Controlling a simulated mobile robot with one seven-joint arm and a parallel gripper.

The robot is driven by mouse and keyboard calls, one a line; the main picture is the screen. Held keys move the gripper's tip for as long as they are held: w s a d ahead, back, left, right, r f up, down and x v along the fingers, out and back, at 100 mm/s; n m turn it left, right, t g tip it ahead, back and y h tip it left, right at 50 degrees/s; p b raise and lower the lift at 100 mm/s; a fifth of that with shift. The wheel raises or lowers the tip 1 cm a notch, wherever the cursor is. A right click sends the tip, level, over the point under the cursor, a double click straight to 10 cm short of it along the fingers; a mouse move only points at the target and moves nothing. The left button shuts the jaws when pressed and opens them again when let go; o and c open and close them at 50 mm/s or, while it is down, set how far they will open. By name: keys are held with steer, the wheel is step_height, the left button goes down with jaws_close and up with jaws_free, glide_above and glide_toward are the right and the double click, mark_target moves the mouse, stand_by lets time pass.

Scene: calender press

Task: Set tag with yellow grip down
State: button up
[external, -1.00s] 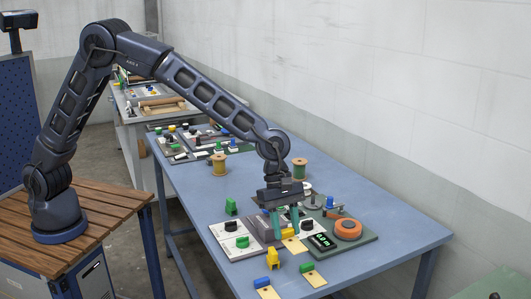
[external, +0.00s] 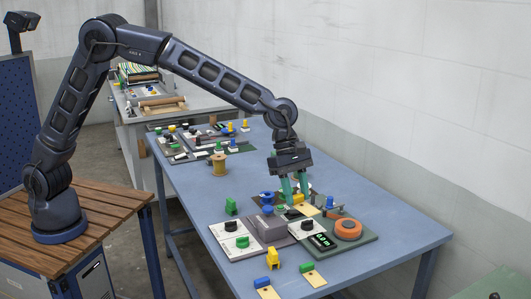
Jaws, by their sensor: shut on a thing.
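The tag with yellow grip is held by my gripper (external: 295,198), whose teal fingers point down and are shut on it. Its yellow grip (external: 298,199) shows between the fingertips, and its pale tan plate (external: 307,210) sticks out toward the front. The tag is over the back part of the press boards, behind the grey block (external: 270,227). I cannot tell whether it touches the surface below. The fingers partly hide the grip.
A green-grip tag (external: 313,276) and a blue-grip tag (external: 267,288) lie at the table's front. A yellow piece (external: 274,260) stands near them. An orange ring (external: 348,229) and a display (external: 321,241) sit right. Bare blue table (external: 385,222) is free on the right.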

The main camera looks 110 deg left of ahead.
steer(key=s+a+n+y, duration=0.15)
steer(key=a+n, duration=0.25)
steer(key=a, duration=1.5)
steer(key=n+y, duration=0.5)
steer(key=n, duration=0.7)
glide_above(259, 155)
steer(key=s, duration=0.1)
steer(key=f, duration=1.9)
steer(key=shift+d+f, duration=0.3)
steer(key=shift+f, duration=0.05)
steer(key=shift+f+h, duration=0.15)
steer(key=shift+h, duration=0.1)
steer(key=o, duration=0.9)
steer(key=shift+o, duration=0.2)
